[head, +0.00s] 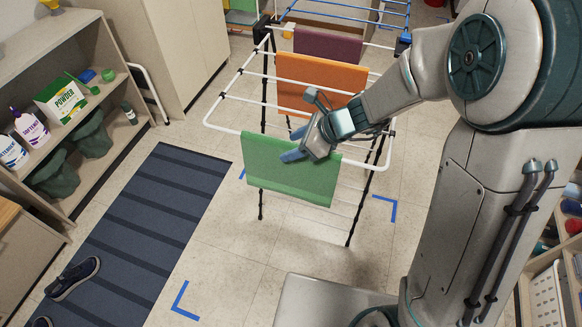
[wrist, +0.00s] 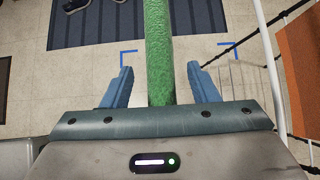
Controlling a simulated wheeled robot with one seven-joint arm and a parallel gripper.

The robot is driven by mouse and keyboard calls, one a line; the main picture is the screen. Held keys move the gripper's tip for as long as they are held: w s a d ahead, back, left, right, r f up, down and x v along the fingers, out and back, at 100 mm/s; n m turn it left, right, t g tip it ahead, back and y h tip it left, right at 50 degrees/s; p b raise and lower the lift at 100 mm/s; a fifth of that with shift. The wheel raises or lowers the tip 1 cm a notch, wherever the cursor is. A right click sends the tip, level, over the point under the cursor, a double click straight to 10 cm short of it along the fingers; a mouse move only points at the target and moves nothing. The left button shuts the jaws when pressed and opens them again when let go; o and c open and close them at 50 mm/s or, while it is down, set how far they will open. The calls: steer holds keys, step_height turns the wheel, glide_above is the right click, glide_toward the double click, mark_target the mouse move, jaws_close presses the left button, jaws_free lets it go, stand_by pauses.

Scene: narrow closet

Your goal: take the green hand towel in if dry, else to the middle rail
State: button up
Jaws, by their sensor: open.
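The green hand towel (head: 288,172) hangs over the front rail of the white drying rack (head: 228,95). In the wrist view the towel (wrist: 158,50) shows edge-on as a green strip between the two blue fingers. My gripper (head: 293,143) is at the towel's top edge, with its fingers apart. In the wrist view my gripper (wrist: 160,82) is open, one finger on each side of the towel, with gaps between. An orange towel (head: 320,85) and a purple towel (head: 328,46) hang on rails farther back. I cannot tell whether the green towel is dry.
A shelf (head: 75,130) with detergent boxes and bottles stands at the left. A striped dark mat (head: 150,225) with a shoe (head: 72,278) lies on the floor. Blue tape corners mark the floor around the rack. A white basket (head: 546,298) is at the lower right.

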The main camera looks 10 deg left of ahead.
jaws_close()
